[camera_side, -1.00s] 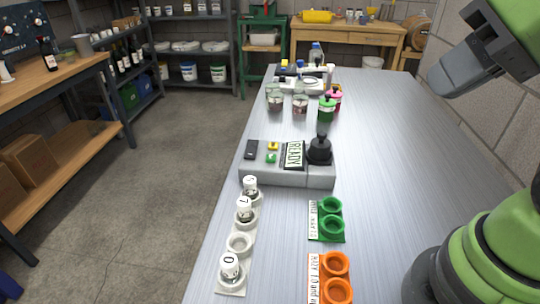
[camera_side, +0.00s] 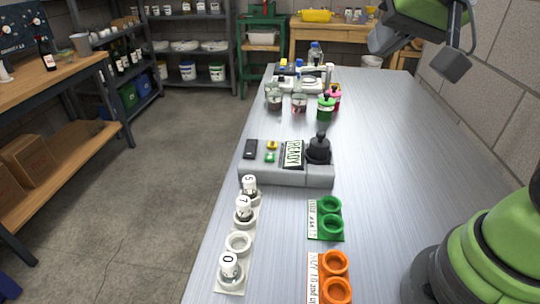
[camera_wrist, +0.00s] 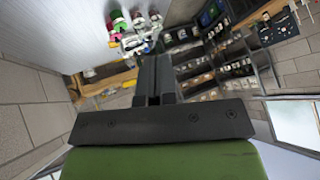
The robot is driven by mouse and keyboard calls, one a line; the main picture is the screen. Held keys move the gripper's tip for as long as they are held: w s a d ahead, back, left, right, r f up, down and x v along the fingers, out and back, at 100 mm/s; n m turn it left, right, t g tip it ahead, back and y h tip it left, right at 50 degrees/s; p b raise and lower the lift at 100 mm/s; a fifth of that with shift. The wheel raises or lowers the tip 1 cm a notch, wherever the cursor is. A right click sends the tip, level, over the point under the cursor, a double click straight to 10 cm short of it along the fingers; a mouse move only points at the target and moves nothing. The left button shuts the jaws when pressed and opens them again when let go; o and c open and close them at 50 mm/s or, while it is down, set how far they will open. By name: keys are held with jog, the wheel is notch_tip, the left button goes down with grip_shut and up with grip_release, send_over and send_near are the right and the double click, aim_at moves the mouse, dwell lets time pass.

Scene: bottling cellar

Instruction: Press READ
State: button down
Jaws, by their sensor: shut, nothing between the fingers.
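The grey reader (camera_side: 285,175) stands on the metal bench, its display (camera_side: 293,154) showing READY. A yellow button (camera_side: 272,146) and a green button (camera_side: 270,158) sit left of the display; their labels are too small to read. A black lidded part (camera_side: 318,150) is on its right and a dark pad (camera_side: 251,149) on its left. My gripper (camera_wrist: 153,62) is shut and empty in the wrist view, pointing away from the reader. In the side view my wrist is at the top right, high above the bench and clear of the reader.
A white rack (camera_side: 238,243) in front holds numbered vials and one empty ring. Green holders (camera_side: 329,220) and orange holders (camera_side: 336,278) stand to its right. Jars (camera_side: 299,103) and a green-lidded bottle (camera_side: 326,108) stand behind the reader. The right bench surface is clear.

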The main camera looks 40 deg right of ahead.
jog(key=w+f+t, duration=0.1)
jog(key=w+f, duration=0.3)
jog(key=w, duration=0.8)
jog(key=n+y, duration=0.1)
jog(key=y, duration=0.3)
send_over(272, 155)
notch_tip(272, 155, down, 12)
jog(key=shift+r+g, duration=0.1)
jog(key=shift+g, duration=0.2)
jog(key=shift+f, duration=4.4)
jog(key=shift+f, duration=0.4)
